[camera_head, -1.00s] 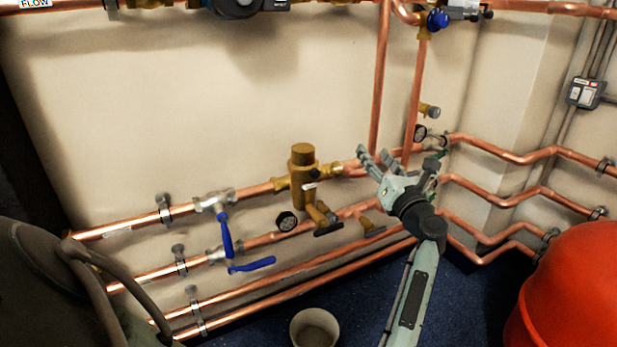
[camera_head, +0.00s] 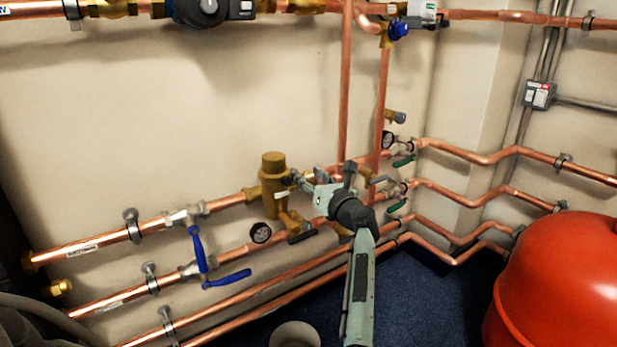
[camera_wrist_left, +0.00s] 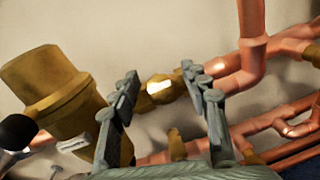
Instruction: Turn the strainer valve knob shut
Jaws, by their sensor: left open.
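A brass strainer-like body with a thick round cap (camera_head: 273,170) sits on the upper of the low copper pipes. It fills the left of the left wrist view (camera_wrist_left: 50,85). A dark round knob (camera_wrist_left: 16,131) shows at that view's left edge; I cannot tell whether it is the strainer valve knob. My left gripper (camera_head: 304,180) is open, just right of the brass body. In the wrist view its fingers (camera_wrist_left: 160,78) stand either side of a brass fitting with a white label (camera_wrist_left: 160,87), with no clear contact. My right gripper is not in view.
Below the brass body are a gauge (camera_head: 261,232) and a black handle (camera_head: 302,237). Blue lever handles (camera_head: 198,248) stand to the left. A vertical copper pipe (camera_head: 345,90) rises behind my gripper. A red vessel (camera_head: 565,285) stands right; a bucket (camera_head: 295,335) is below.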

